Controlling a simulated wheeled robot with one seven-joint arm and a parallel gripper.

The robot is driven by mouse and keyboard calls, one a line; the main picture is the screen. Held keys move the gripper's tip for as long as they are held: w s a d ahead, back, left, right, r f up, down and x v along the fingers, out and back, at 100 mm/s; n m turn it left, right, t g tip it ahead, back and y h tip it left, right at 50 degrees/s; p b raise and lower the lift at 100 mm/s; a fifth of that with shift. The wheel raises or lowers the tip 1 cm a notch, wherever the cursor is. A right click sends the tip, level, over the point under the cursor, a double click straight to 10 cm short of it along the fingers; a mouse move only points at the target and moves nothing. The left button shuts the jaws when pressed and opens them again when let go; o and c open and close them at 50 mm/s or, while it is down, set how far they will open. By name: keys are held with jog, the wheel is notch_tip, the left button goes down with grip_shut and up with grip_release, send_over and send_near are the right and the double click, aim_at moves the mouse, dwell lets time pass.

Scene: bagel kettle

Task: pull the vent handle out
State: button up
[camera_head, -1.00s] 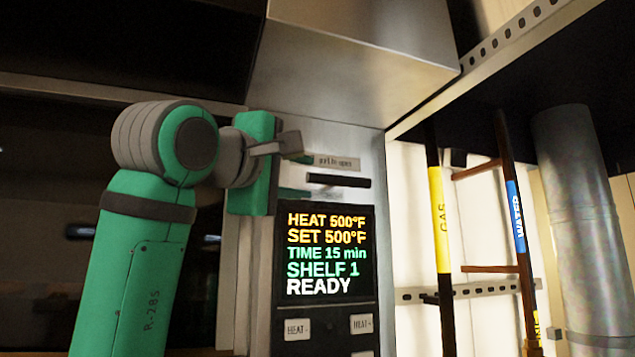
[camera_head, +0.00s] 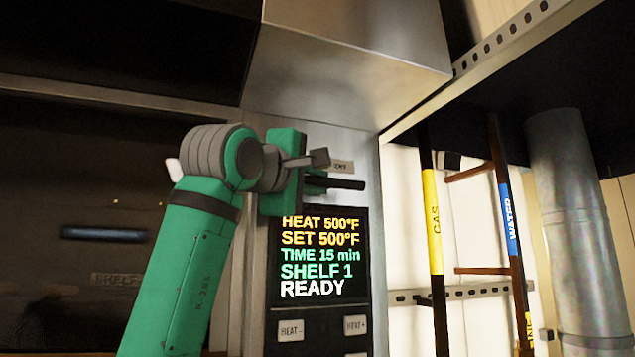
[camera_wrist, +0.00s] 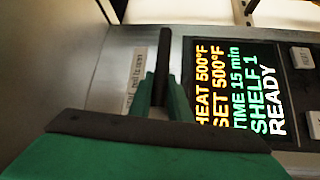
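The vent handle (camera_head: 347,184) is a short black bar on the grey metal front, just above the lit display. It also shows upright in the wrist view (camera_wrist: 164,55), between the green fingertips. My gripper (camera_head: 318,183) is at the handle's left part, one finger above and one below. In the wrist view my gripper (camera_wrist: 162,88) has its fingers close along both sides of the bar, and it looks shut on it. The handle's left part is partly hidden by the fingers.
The display (camera_head: 319,253) reads HEAT 500°F, SET 500°F, TIME 15 min, SHELF 1, READY. Heat buttons (camera_head: 290,331) sit below it. A metal hood (camera_head: 350,65) juts out above. Gas (camera_head: 433,220) and water (camera_head: 509,218) pipes stand to the right.

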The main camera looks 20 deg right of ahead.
jog(key=shift+s+d, duration=0.15)
jog(key=shift+s, duration=0.2)
grip_shut()
jog(key=s, duration=0.6)
jog(key=shift+s, duration=0.3)
jog(key=shift+f, duration=0.1)
jog(key=o, duration=0.9)
grip_release()
jog(key=shift+s+d, duration=0.15)
jog(key=shift+s, duration=0.05)
jog(key=shift+c, duration=0.2)
jog(key=v, duration=1)
jog(key=shift+s+a, duration=0.25)
jog(key=shift+a, duration=0.15)
